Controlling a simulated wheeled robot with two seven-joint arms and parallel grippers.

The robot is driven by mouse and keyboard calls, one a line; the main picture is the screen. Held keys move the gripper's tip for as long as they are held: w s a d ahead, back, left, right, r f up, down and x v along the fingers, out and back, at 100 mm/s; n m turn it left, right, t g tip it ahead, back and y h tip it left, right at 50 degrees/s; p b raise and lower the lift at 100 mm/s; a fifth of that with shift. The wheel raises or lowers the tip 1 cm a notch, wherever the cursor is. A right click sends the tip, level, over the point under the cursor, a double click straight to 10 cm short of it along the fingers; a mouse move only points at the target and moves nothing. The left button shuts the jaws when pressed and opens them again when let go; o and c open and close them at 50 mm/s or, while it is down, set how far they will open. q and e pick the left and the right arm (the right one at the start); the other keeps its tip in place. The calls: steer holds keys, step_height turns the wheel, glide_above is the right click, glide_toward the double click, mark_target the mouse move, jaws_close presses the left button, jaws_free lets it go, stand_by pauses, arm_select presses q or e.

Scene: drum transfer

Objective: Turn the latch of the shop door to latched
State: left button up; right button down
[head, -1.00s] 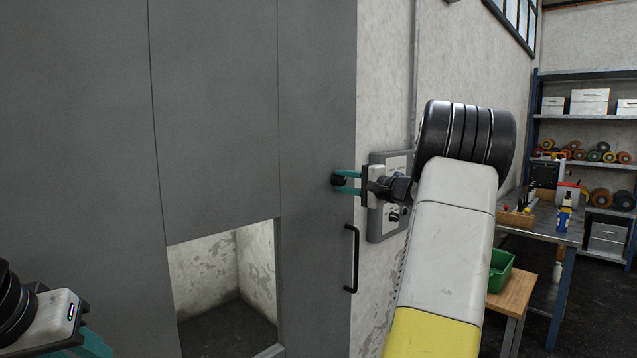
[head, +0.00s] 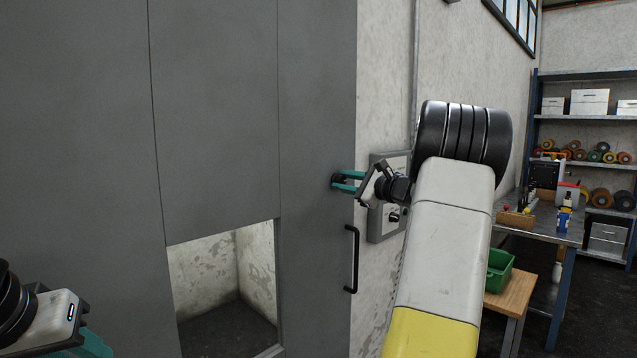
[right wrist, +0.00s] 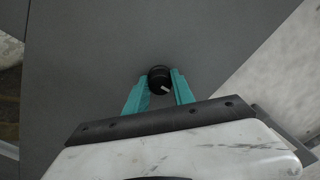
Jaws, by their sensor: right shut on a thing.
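The shop door (head: 215,110) is a large grey panel with a black vertical handle (head: 352,258) near its right edge. The latch is a round black knob with a pale line (right wrist: 160,80), seen in the right wrist view. My right gripper (head: 340,181) has its teal fingers on either side of this knob, shut on it. In the head view the knob is mostly hidden between the fingers. The pale line slants in the right wrist view. My left gripper (head: 85,345) is only partly in view at the lower left, its fingertips cut off.
A grey control box (head: 385,228) with a dial is on the wall behind my right wrist. A green bin (head: 499,270) stands on a wooden table at the right. Beyond are a workbench (head: 545,222) and shelves. The door has a low opening.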

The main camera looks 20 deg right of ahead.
stand_by(0.4)
steer(key=c, duration=1.1)
jaws_free()
steer(key=shift+o, duration=0.2)
steer(key=shift+s, duration=0.1)
steer(key=v, duration=0.7)
steer(key=shift+s+d, duration=0.15)
steer(key=shift+s, duration=0.1)
